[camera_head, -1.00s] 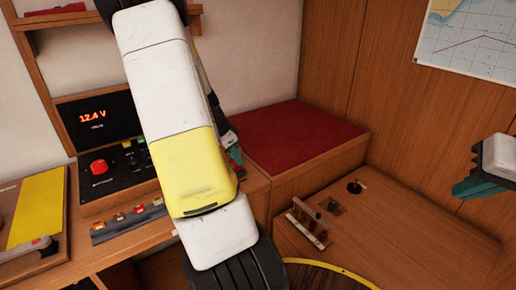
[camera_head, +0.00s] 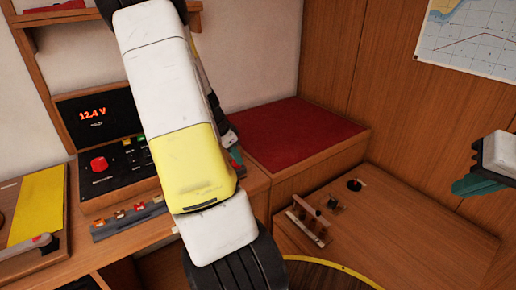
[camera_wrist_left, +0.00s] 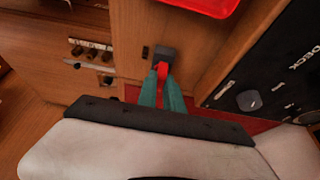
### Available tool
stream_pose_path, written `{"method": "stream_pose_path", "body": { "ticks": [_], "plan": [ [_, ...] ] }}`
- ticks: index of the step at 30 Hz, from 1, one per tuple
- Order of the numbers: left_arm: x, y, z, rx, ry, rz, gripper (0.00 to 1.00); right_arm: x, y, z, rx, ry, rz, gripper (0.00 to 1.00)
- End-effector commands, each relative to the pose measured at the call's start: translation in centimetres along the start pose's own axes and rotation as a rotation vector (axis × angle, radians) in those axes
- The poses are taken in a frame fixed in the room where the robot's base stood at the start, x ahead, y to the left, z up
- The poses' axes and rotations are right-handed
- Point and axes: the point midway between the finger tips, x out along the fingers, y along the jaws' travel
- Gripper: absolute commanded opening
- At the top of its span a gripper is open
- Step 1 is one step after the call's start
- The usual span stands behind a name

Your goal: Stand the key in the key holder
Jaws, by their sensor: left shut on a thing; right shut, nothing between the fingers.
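My left gripper (camera_wrist_left: 161,88) shows in the left wrist view, its teal fingers shut on a small red piece (camera_wrist_left: 162,70), which I take for the key. A dark grey block (camera_wrist_left: 163,53) sits at the far end of the red piece. I cannot tell whether it is part of the key or the key holder beyond it, or whether they touch. In the head view, my left arm hides most of the left gripper; only a little teal (camera_head: 235,158) shows. My right gripper (camera_head: 480,184) is shut and empty at the right edge.
A switch panel (camera_head: 115,165) with a red knob stands at left. A red cushion (camera_head: 300,135) lies behind my left arm.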

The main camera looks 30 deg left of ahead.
Motion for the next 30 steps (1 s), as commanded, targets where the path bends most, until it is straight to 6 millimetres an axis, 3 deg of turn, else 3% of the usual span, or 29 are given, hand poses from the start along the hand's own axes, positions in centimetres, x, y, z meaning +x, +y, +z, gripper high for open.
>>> {"method": "stream_pose_path", "body": {
  "ticks": [13, 15, 18, 26, 30],
  "plan": [
    [0.6, 0.0, 0.2, 0.000, 0.000, 0.000, 0.00, 0.0, 0.0, 0.0, 0.000, 0.000, 0.000, 0.00],
    [0.6, 0.0, 0.2, 0.000, 0.000, 0.000, 0.21, 0.0, 0.0, 0.0, 0.000, 0.000, 0.000, 0.00],
    [0.6, 0.0, 0.2, 0.000, 0.000, 0.000, 0.36, 0.0, 0.0, 0.0, 0.000, 0.000, 0.000, 0.00],
    [0.5, 0.0, 0.2, 0.000, 0.000, 0.000, 0.36, 0.0, 0.0, 0.0, 0.000, 0.000, 0.000, 0.00],
    [-0.4, -0.1, 0.2, 0.000, 0.000, -0.003, 0.36, 0.0, 0.0, 0.0, 0.000, 0.000, 0.000, 0.00]
  ]
}}
